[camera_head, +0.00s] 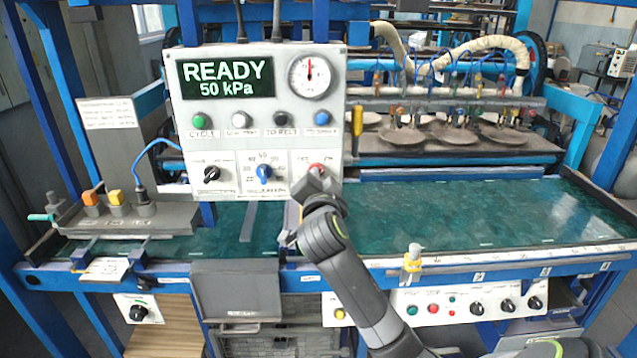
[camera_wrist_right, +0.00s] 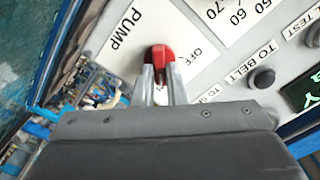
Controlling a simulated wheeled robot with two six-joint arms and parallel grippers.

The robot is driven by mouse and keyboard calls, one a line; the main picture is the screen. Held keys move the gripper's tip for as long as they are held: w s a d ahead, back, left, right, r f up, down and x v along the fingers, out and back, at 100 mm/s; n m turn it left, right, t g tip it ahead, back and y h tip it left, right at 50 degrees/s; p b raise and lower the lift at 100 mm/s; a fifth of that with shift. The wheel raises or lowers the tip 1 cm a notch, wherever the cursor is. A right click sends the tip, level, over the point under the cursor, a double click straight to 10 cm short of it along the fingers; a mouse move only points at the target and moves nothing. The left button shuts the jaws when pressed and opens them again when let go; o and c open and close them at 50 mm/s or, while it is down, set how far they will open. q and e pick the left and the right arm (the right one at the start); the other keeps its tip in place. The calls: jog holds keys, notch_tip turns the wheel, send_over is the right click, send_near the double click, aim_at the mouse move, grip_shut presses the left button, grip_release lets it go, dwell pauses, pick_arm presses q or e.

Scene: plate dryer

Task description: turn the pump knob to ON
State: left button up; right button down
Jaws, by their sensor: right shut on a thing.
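The red pump knob (camera_head: 316,168) is at the lower right of the white control panel (camera_head: 350,70). In the right wrist view the red knob (camera_wrist_right: 158,54) stands between the fingertips of my right gripper (camera_wrist_right: 160,68), next to the labels PUMP and OFF. The right gripper is shut on the knob, and its fingers and body hide the rest of the dial. In the head view my right gripper (camera_head: 314,184) reaches up to the knob from below. The knob's exact setting cannot be told. My left gripper is not in view.
The panel also has a blue knob (camera_head: 264,172) and a black knob (camera_head: 211,173) left of the pump knob, with a row of buttons above. The display (camera_head: 227,77) reads READY 50 kPa. A yellow-handled lever (camera_head: 357,122) is at the panel's right edge. The green table (camera_head: 480,210) is mostly clear.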

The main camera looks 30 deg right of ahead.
dwell(0.6)
jog(key=c, duration=1.5)
grip_release()
jog(key=shift+w+f, duration=0.1)
jog(key=shift+w, duration=0.1)
jog(key=shift+o, duration=0.2)
jog(key=shift+s, duration=0.15)
